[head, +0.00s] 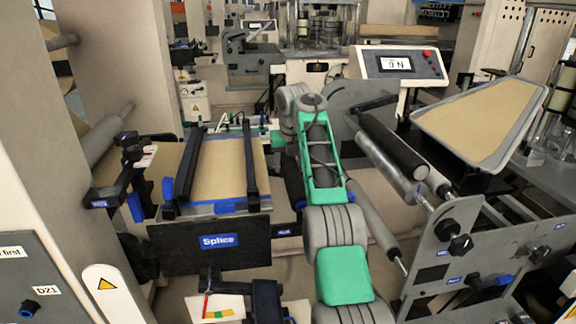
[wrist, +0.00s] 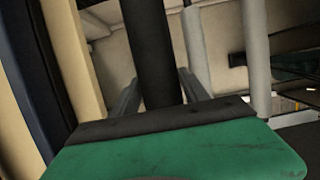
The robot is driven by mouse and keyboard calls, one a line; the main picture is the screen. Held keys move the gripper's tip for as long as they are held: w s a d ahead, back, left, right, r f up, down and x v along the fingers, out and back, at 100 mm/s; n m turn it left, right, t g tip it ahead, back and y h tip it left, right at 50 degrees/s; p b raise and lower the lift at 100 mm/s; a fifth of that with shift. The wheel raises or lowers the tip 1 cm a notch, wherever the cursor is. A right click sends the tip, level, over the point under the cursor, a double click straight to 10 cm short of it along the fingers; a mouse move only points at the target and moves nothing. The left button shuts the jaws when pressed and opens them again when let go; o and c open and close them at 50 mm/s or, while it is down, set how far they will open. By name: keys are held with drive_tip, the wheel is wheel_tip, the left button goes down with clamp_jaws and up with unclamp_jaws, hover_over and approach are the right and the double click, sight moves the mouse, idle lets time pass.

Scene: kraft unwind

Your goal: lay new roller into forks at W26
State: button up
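In the wrist view, the green palm of my gripper (wrist: 158,85) fills the bottom. Its two grey fingers stand apart, one on each side of a dark roller (wrist: 150,45). The palm hides the roller's lower part, and I cannot tell whether the fingers press on it. In the head view, my green and grey arm reaches away through the middle, and my gripper is hidden behind it. A dark roller (head: 391,143) and a grey roller (head: 384,158) slope side by side at the right. Their near ends lie by a grey side plate (head: 438,256). No W26 label is readable.
A splice table (head: 222,172) with a "Splice" panel (head: 218,241) stands left of my arm. Right are a control console (head: 405,66) and a tilted tray (head: 480,118). Another grey roller (head: 373,215) lies lower, close to my arm. Pale columns and cabinets border the left.

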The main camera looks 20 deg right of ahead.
drive_tip(key=o, duration=0.4)
